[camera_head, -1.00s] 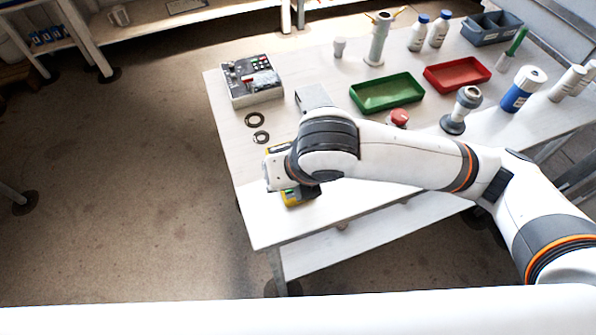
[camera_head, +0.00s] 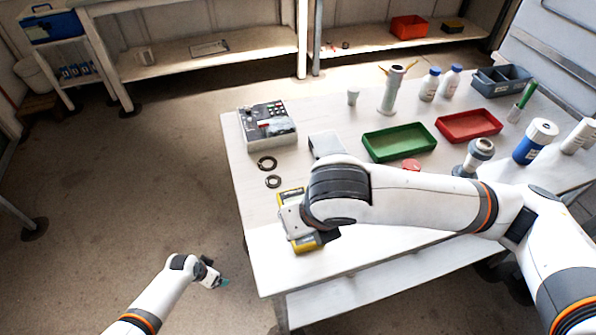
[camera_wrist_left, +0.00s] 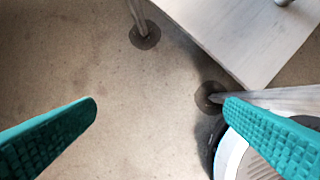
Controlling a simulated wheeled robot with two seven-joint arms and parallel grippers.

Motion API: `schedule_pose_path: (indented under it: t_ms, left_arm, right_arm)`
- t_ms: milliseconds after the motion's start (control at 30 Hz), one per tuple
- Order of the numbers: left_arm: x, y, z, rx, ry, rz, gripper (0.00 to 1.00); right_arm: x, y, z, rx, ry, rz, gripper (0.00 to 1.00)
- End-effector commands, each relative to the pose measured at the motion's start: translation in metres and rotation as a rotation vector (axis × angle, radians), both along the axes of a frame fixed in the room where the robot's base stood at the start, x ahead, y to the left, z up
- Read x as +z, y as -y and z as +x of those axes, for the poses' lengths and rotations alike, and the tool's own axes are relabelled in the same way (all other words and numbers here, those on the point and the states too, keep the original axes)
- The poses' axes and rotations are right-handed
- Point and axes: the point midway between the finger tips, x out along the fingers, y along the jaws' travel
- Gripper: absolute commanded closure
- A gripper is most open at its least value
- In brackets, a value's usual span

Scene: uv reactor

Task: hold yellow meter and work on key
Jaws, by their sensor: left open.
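The yellow meter (camera_head: 307,245) lies near the left edge of the white table, partly hidden under my right wrist. My right gripper (camera_head: 326,236) is over the meter; its fingers are mostly hidden, so I cannot tell whether they grip it. My left gripper (camera_head: 222,283) is off the table, over the floor to its left. In the left wrist view its teal fingers (camera_wrist_left: 160,125) are wide apart with nothing between them. A grey control box (camera_head: 268,125) with several buttons and a red part stands at the table's back left corner. I cannot make out a key for certain.
Two dark rings (camera_head: 267,163) lie between the control box and meter. A green tray (camera_head: 400,143), a red tray (camera_head: 469,126) and several bottles (camera_head: 429,85) stand farther right.

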Motion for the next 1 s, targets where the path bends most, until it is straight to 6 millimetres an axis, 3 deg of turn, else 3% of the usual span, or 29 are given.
schedule_pose_path:
  t_ms: [33, 200, 400, 533, 667, 733, 833, 1000]
  left_arm:
    - [0.023, -0.001, 0.028, -0.032, 0.026, -0.004, 0.07]
    - [0.098, 0.003, 0.096, -0.164, 0.077, -0.028, 0.07]
    - [0.201, 0.016, 0.156, -0.367, 0.141, -0.048, 0.07]
    - [0.275, 0.031, 0.179, -0.548, 0.178, -0.049, 0.07]
    - [0.345, 0.065, 0.182, -0.815, 0.195, -0.035, 0.07]
    - [0.375, 0.094, 0.173, -1.008, 0.189, -0.014, 0.07]
    - [0.402, 0.144, 0.149, -1.319, 0.156, 0.027, 0.07]
    - [0.422, 0.216, 0.099, -1.821, 0.072, 0.116, 0.07]
  right_arm:
    - [0.000, 0.000, 0.000, 0.000, 0.000, 0.000, 0.64]
    - [0.000, 0.000, 0.000, 0.000, 0.000, 0.000, 0.64]
    - [0.000, 0.000, 0.000, 0.000, 0.000, 0.000, 0.64]
    - [0.000, 0.000, 0.000, 0.000, 0.000, 0.000, 0.64]
    - [0.000, 0.000, 0.000, 0.000, 0.000, 0.000, 0.64]
    - [0.000, 0.000, 0.000, 0.000, 0.000, 0.000, 0.64]
    - [0.000, 0.000, 0.000, 0.000, 0.000, 0.000, 0.64]
    - [0.000, 0.000, 0.000, 0.000, 0.000, 0.000, 0.64]
